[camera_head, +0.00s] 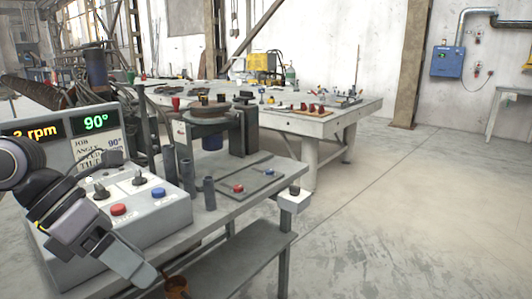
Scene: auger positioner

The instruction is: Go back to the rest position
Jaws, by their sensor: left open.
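My left arm comes in from the left edge, in front of a grey control box (165,212). My left gripper (128,262) points down and to the right over the box's lower front side. It is open, and nothing shows between its fingers. The box carries a red button (118,209), a blue button (158,193) and black knobs on its top. Behind it, displays (97,124) read "90°" in green and "rpm" in yellow. My right gripper is not in view.
The box stands on a grey metal table (262,183) with a round positioner (208,112), dark cylinders and a small panel. A larger workbench (335,122) with tools stands behind. A blue wall box (448,61) hangs at right. The floor at right is clear.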

